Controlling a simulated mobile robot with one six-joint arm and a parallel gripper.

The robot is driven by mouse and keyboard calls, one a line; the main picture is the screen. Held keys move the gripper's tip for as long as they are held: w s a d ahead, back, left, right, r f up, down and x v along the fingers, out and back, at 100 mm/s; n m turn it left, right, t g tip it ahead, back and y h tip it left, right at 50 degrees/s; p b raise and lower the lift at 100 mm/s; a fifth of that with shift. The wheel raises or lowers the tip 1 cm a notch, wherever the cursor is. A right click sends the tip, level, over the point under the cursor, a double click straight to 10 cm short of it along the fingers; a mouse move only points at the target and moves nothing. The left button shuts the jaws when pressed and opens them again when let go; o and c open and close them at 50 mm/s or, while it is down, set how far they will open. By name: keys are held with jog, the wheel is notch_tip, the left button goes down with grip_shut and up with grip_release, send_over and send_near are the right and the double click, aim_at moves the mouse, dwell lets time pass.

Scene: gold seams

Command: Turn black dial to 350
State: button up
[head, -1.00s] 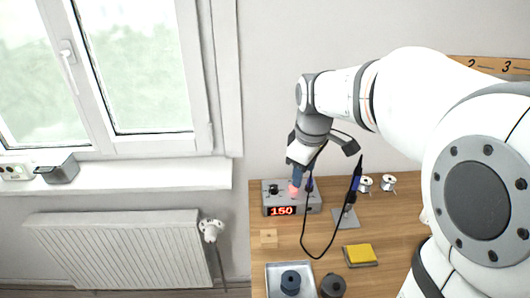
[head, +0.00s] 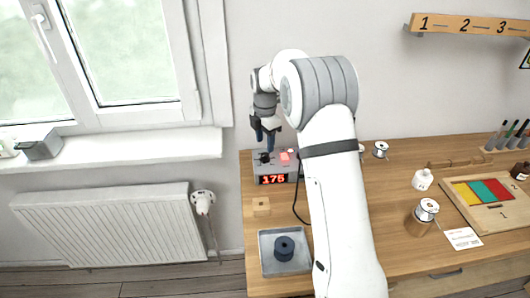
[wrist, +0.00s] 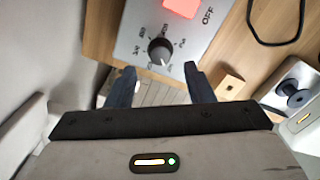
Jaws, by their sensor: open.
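The soldering station is a grey box (head: 291,178) at the back left of the wooden bench. Its red display (head: 273,180) reads 175. The black dial (head: 265,158) sits on its top, left of a lit red switch (head: 285,157). In the wrist view the dial (wrist: 159,50) has a pale pointer mark and a printed scale around it, and the red switch (wrist: 182,8) lies beside the word OFF. My gripper (head: 265,144) is above the dial end of the box. In the wrist view my gripper (wrist: 160,85) is open, its two dark fingers apart and the dial showing beyond them.
A grey tray (head: 264,262) with a dark spool (head: 284,248) stands in front of the station, with a small wooden block (head: 261,206) between. A black cable (head: 298,205) runs beside my arm. A window sill and radiator (head: 110,225) are left of the bench.

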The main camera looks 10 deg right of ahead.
aim_at(265, 154)
jog(key=shift+f+p, duration=0.3)
jog(key=shift+f, duration=2.4)
jog(key=c, duration=1)
